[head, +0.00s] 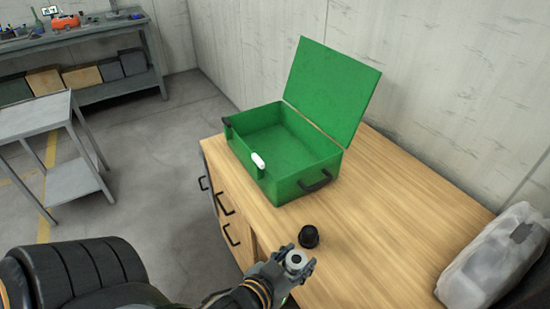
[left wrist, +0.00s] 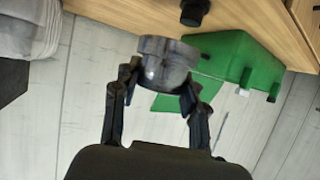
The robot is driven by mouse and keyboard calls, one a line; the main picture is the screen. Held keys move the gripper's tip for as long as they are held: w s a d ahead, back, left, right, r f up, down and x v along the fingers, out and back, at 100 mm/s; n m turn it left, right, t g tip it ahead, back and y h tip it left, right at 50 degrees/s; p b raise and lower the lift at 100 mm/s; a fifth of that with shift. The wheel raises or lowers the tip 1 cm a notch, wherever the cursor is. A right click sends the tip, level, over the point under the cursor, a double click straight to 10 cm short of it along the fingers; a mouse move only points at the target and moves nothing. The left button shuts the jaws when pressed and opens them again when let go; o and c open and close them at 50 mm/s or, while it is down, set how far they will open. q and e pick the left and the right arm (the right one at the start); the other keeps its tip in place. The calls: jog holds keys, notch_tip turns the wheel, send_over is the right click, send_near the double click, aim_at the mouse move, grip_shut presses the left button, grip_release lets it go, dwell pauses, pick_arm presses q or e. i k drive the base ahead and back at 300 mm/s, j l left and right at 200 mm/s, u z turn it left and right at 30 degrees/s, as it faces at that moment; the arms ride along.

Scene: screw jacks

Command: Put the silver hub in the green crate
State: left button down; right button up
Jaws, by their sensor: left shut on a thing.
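The silver hub (head: 295,261) is a round metal piece with a hole in its top. My left gripper (head: 289,266) is shut on it and holds it near the front edge of the wooden bench. In the left wrist view the hub (left wrist: 166,62) sits between the two fingertips (left wrist: 160,82). The green crate (head: 290,186) stands open on the bench, up and to the left of the hub, with its lid raised at the back. Its visible floor is empty. The crate also shows in the left wrist view (left wrist: 237,55). My right gripper is not in view.
A small black cup-shaped part (head: 309,236) stands on the bench (head: 375,215) between the hub and the crate. A clear plastic bag (head: 492,256) lies at the far right. A grey cart (head: 75,180) and a workbench (head: 90,35) stand off to the left.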

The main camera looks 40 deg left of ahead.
aim_at(288, 168)
jog(key=i+j+u, duration=0.15)
jog(key=j+u, duration=0.25)
jog(key=i+j+u, duration=0.15)
jog(key=j+u, duration=0.25)
jog(key=i+j+u, duration=0.2)
jog(key=u, duration=0.2)
jog(key=i+j+u, duration=0.1)
jog(key=u, duration=0.3)
jog(key=i+j+u, duration=0.15)
jog(key=u, duration=0.2)
jog(key=i+j+u, duration=0.1)
jog(key=u, duration=0.3)
jog(key=i+j+z, duration=0.2)
jog(key=i, duration=0.25)
jog(key=i+j+z, duration=0.1)
jog(key=z, duration=0.4)
jog(key=i+j+z, duration=0.1)
jog(key=z, duration=0.35)
jog(key=i+j+z, duration=0.1)
jog(key=z, duration=0.4)
jog(key=j+z, duration=0.25)
jog(key=z, duration=0.2)
jog(key=j+z, duration=0.2)
jog(key=z, duration=0.3)
jog(key=j+z, duration=0.2)
jog(key=z, duration=0.3)
jog(key=j+z, duration=0.15)
jog(key=z, duration=0.3)
jog(key=k, duration=0.05)
